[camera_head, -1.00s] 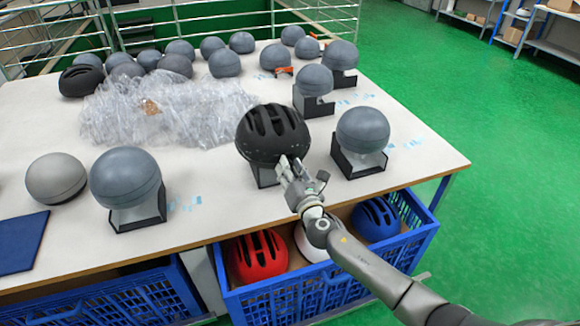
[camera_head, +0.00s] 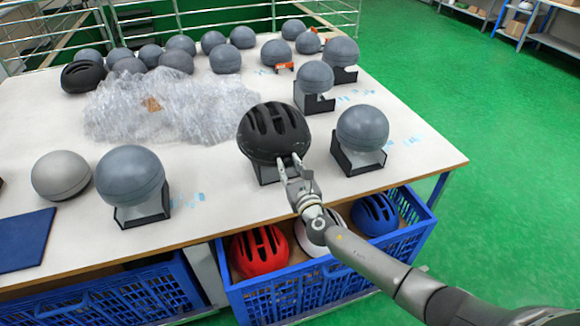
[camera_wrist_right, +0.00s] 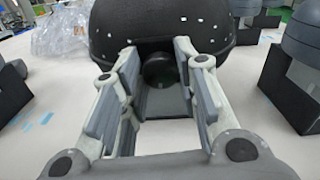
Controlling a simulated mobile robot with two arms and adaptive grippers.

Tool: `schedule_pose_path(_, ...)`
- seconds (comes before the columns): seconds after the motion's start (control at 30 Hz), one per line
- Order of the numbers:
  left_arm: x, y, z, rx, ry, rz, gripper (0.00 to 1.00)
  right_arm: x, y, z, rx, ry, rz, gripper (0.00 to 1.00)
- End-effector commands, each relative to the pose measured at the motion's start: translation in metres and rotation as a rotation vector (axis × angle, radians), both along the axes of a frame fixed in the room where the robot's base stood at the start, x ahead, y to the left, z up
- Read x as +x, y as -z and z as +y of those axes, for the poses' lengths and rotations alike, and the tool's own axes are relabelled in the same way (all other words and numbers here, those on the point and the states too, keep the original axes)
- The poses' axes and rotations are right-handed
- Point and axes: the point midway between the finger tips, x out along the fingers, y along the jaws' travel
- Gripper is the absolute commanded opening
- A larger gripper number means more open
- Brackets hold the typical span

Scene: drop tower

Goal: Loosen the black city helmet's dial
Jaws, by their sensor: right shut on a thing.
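The black city helmet (camera_head: 272,132) sits on a stand (camera_head: 266,173) near the front edge of the table. In the right wrist view the helmet (camera_wrist_right: 160,25) fills the top, and its round black dial (camera_wrist_right: 158,70) shows under the rim. My right gripper (camera_head: 290,163) is at the helmet's near side, below the rim. In the wrist view its two fingers (camera_wrist_right: 157,62) stand on either side of the dial, shut on it; the exact contact at the tips is hard to see. My left gripper is not in view.
Grey domes on black stands flank the helmet, one at right (camera_head: 362,128) and one at left (camera_head: 130,176). Clear plastic wrap (camera_head: 170,105) lies behind. A blue crate (camera_head: 330,285) with red, white and blue helmets is below the table edge, under my right arm.

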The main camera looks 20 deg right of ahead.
Motion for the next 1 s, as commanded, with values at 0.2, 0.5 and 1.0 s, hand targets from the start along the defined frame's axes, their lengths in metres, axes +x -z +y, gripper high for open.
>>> schedule_pose_path(0.2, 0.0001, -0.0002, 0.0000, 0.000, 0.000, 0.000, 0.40, 0.0004, -0.0008, -0.0009, -0.007, 0.002, -0.002, 0.05)
schedule_pose_path(0.5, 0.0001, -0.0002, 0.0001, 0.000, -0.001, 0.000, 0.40, 0.0003, -0.0006, -0.0008, -0.006, 0.002, -0.001, 0.42)
schedule_pose_path(1.0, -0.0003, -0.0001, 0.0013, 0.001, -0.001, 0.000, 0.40, -0.0063, 0.0008, -0.0006, -0.006, 0.000, 0.000, 0.51)
